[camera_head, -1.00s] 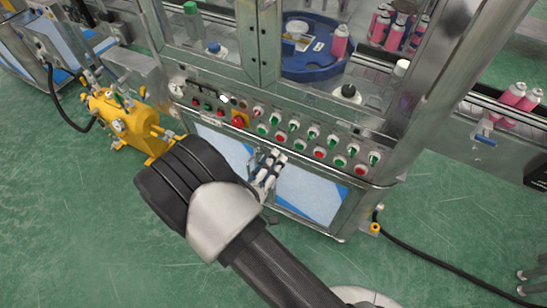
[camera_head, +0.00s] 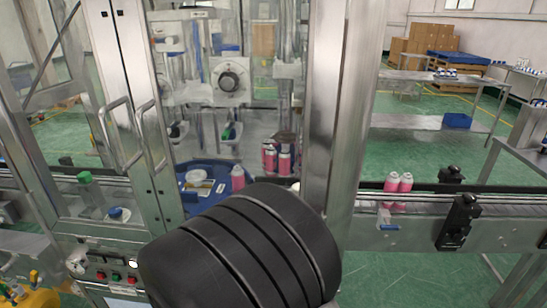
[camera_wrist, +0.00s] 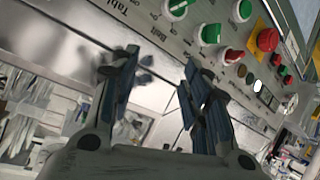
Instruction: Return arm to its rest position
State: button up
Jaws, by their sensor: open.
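My gripper (camera_wrist: 160,95) shows in the wrist view with its two fingers apart and nothing between them. It faces the steel front of the crimping machine, below the control panel (camera_wrist: 208,40) with its green and red knobs. I cannot tell how far the fingertips are from the metal. In the head view my dark arm (camera_head: 245,250) fills the lower middle and hides my gripper and most of the panel.
The machine's glass doors have steel handles (camera_head: 122,135). A red emergency button (camera_wrist: 268,39) is close to my gripper.

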jog(key=s+d+r+m+g+y, duration=0.2)
jog(key=s+d+r+g, duration=0.35)
jog(key=d+r, duration=0.9)
jog(key=s+d+m+g+h, duration=0.2)
jog(key=s+d+m+h, duration=0.1)
jog(key=s+d, duration=1.4)
jog(key=s+h, duration=0.1)
jog(key=s, duration=0.2)
jog(key=shift+s+d, duration=0.15)
jog(key=shift+d, duration=0.05)
jog(key=shift+c, duration=0.3)
